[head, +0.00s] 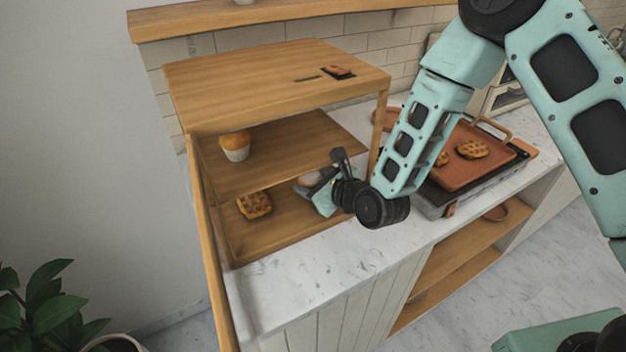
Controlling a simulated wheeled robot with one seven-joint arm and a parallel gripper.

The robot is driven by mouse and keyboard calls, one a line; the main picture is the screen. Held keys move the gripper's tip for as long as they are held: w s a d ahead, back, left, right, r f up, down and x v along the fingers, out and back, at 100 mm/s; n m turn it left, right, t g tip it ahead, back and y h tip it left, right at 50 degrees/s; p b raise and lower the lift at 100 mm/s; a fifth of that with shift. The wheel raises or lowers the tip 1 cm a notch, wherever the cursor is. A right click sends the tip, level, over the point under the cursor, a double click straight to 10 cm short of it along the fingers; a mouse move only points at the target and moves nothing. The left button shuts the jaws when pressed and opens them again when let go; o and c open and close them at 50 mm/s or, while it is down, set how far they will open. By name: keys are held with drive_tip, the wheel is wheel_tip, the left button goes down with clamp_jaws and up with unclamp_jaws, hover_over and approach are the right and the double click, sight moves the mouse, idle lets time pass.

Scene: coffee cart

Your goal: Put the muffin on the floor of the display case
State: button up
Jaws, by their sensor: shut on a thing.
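The wooden display case (275,62) stands open-fronted on the counter at the left, with a middle shelf and a floor (283,232). A muffin (235,146) with an orange-brown top and pale wrapper sits upright on the middle shelf, at the left. My gripper (316,188) reaches into the lower compartment from the right, under the shelf. It is shut on a small pale, rounded thing (309,179), partly hidden by the fingers, so I cannot tell what it is. Whether that thing touches the floor is unclear.
A waffle (254,205) lies on the case floor, left of my gripper. To the right, a grill (472,185) holds a brown tray with waffles. A small dark item (338,72) lies on the case top. Bare counter (300,281) runs in front.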

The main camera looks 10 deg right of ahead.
drive_tip(key=o, duration=1)
drive_tip(key=shift+o, duration=0.2)
drive_tip(key=v, duration=1)
drive_tip(key=shift+w+r, duration=0.1)
drive_tip(key=shift+r, duration=0.1)
drive_tip(key=s+d+r+n+g+h+p, duration=0.1)
drive_tip(key=s+r+n+g+h, duration=0.1)
drive_tip(key=s+r+n, duration=0.3)
drive_tip(key=s+r+n+g+h+p, duration=0.1)
drive_tip(key=s+r+n+g, duration=0.4)
drive_tip(key=s+n, duration=0.6)
drive_tip(key=s+d+r+n+g+h+p, duration=0.1)
drive_tip(key=s+n, duration=0.7)
drive_tip(key=n, duration=1)
wheel_tip(320, 180, up, 4)
drive_tip(key=g+h+p, duration=0.1)
drive_tip(key=g+h, duration=0.1)
drive_tip(key=g, duration=0.1)
drive_tip(key=shift+s+d+n+h, duration=0.15)
drive_tip(key=shift+d+n+h, duration=0.15)
drive_tip(key=shift+d+h, duration=0.1)
